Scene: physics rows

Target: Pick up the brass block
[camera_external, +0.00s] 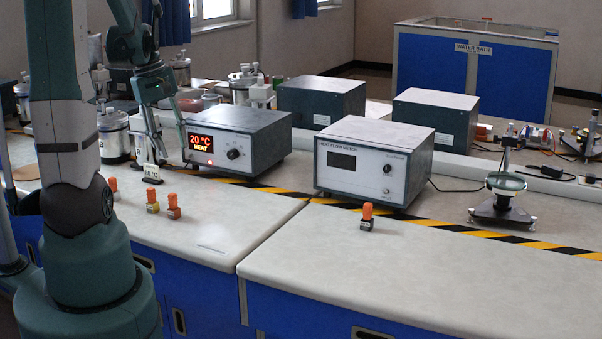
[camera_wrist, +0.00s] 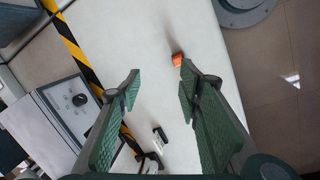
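Several small blocks with orange tops stand on the bench in the external view. The one with a yellowish, brass-like base (camera_external: 152,207) is in the middle of the left group, between a greyish block (camera_external: 113,195) and a copper-brown block (camera_external: 174,212). My gripper (camera_external: 165,152) is above the bench behind this group, by the heater box. In the wrist view my gripper (camera_wrist: 160,76) has its fingers spread, with nothing between them. One orange top (camera_wrist: 177,60) shows beside the right fingertip; I cannot tell which block it is.
A dark block with an orange top (camera_external: 366,222) stands apart on the right. The heater box (camera_external: 238,140) and heat-flow meter (camera_external: 374,158) stand behind the striped tape (camera_external: 480,234). The front bench is mostly clear.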

